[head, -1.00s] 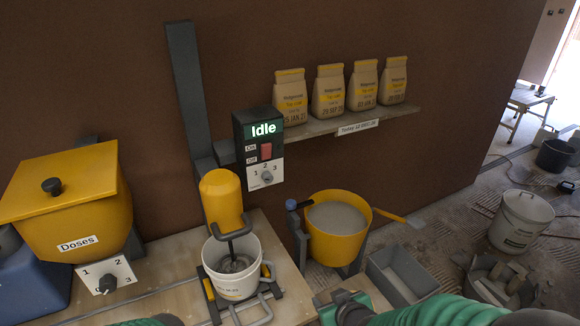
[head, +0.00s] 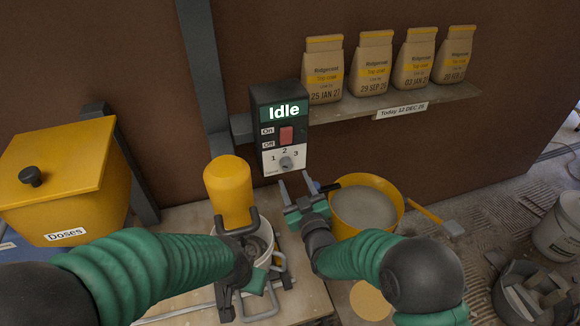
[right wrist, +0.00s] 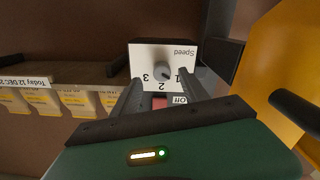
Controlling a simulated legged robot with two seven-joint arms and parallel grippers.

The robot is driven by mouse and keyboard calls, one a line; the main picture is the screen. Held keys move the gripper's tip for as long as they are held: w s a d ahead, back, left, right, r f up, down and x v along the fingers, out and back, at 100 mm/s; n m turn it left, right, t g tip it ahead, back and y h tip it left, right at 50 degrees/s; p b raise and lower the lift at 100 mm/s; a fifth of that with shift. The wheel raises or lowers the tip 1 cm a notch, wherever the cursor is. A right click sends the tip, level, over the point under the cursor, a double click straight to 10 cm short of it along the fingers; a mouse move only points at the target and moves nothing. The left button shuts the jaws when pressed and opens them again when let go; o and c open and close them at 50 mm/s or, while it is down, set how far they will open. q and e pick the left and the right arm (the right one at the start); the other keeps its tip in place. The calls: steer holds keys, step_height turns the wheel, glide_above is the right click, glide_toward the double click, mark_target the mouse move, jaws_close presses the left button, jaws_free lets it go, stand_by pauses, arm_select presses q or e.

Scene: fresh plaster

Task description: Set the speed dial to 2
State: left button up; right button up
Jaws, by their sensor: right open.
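The speed dial (head: 286,163) is a grey knob on the white lower plate of a dark control box, marked 1, 2 and 3. The right wrist view shows the dial (right wrist: 162,70) upside down, its dark mark seeming to point between 2 and 1, towards 1. My right gripper (head: 294,178) is open, just below the dial and apart from it. In the right wrist view its fingers (right wrist: 160,88) stand either side of the dial's plate, with nothing between them. My left gripper (head: 254,280) is low by the mixing bucket; its fingers are hard to make out.
The box's screen (head: 284,111) reads Idle, above a red On/Off switch (head: 286,135). A yellow mixer (head: 229,190) is left of the dial. A yellow bucket (head: 376,186) is at lower right. A shelf (head: 440,98) with paper bags is to the right.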

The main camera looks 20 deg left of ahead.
mark_target(288, 168)
steer(key=x, duration=0.5)
steer(key=shift+a+r, duration=0.25)
steer(key=shift+a, duration=0.05)
steer(key=shift+w+a+f, duration=0.15)
steer(key=shift+w, duration=0.1)
steer(key=shift+s, duration=0.1)
jaws_close()
